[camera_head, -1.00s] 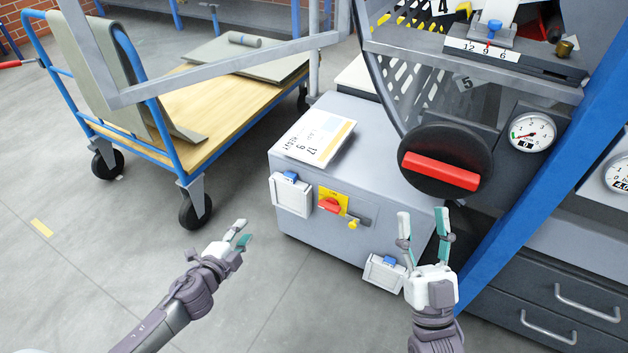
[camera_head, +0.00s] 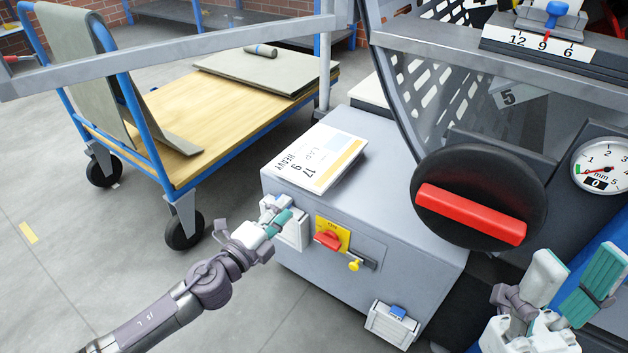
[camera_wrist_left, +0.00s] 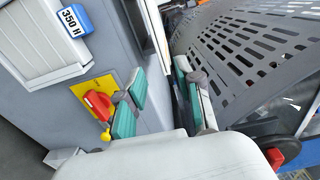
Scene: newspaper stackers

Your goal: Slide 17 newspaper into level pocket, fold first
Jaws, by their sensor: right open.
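A white printed sheet or pad (camera_head: 318,160) with an orange-yellow band lies flat on the grey cabinet; its print includes "17", "9" and a word like "HEAVY". No newspaper or level pocket can be clearly identified. My left gripper (camera_head: 280,217) is in front of the cabinet's left face, below the sheet. In the left wrist view its two fingers (camera_wrist_left: 163,95) are apart with nothing between them. My right gripper (camera_head: 578,280) is open and empty at the lower right, below the gauge.
The grey cabinet (camera_head: 375,235) carries a red switch (camera_head: 328,240) and small white boxes. A black disc with a red handle (camera_head: 470,213), a gauge (camera_head: 602,167) and a perforated guard (camera_head: 435,75) stand at the right. A trolley (camera_head: 160,108) stands left; floor is open before it.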

